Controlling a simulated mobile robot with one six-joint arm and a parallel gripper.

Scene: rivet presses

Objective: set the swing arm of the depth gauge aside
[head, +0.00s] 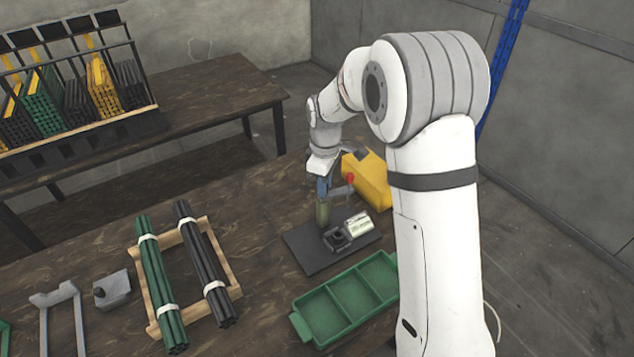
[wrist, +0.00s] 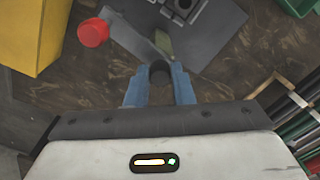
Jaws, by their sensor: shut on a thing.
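The depth gauge stands on a dark base plate (head: 305,256) on the table. The grey swing arm (wrist: 135,40) runs from the round dark hub (wrist: 160,70) to a red knob (wrist: 93,32). The knob also shows in the head view (head: 350,178), right of the post. My gripper (head: 323,186) is above the post. In the wrist view its blue fingers (wrist: 160,88) are shut on the hub end of the swing arm. Whether the hub still touches the post is hidden.
A yellow box (head: 368,180) stands close behind the gauge. A green divided tray (head: 298,325) lies in front. Green and black rod bundles rest on a wooden frame (head: 228,270) to the left. A rod rack (head: 140,113) stands on another table.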

